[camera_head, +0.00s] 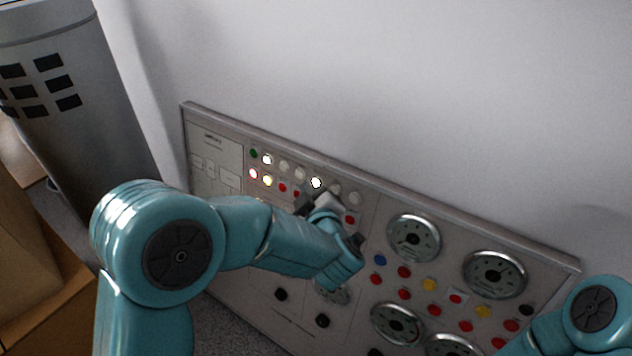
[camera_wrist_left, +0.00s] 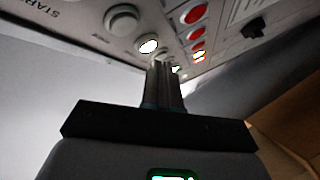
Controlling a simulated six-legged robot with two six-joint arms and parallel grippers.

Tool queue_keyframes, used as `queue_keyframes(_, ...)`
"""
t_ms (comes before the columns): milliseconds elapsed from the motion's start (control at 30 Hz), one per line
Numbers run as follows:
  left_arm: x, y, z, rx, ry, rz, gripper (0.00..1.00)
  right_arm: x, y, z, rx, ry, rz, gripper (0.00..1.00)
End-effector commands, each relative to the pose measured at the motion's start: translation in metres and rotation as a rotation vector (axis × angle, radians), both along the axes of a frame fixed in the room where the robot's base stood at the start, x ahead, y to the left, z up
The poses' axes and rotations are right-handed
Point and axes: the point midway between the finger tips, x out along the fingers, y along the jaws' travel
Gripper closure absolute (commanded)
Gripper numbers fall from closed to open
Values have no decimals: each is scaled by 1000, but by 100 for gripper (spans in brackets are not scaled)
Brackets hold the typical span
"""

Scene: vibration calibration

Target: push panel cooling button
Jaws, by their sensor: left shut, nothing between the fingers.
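The grey control panel (camera_head: 360,218) leans against the white wall, with rows of round buttons. Labels are too small to tell which button is the cooling one. My left gripper (camera_head: 308,200) is at the panel's upper button rows, shut and empty, below a lit white button (camera_head: 316,183). In the left wrist view the closed fingers (camera_wrist_left: 163,72) point up at the panel, close to a lit white button (camera_wrist_left: 148,46).
A green button (camera_head: 253,153) and a lit red button (camera_head: 253,173) sit at the rows' left end. Round gauges (camera_head: 413,238) and more coloured buttons fill the panel's right part. A grey cylinder (camera_head: 75,85) stands at left. The wall above the panel is clear.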

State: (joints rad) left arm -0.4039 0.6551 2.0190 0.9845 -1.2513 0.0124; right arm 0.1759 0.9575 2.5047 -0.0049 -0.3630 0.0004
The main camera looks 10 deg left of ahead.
Motion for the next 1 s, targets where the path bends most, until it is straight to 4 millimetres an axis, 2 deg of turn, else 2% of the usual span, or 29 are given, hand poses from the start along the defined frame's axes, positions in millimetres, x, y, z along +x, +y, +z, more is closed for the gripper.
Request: queue_keyframes(1000,8,-3,-2,0,0,0,100,0,0,0,0,0,0,100)
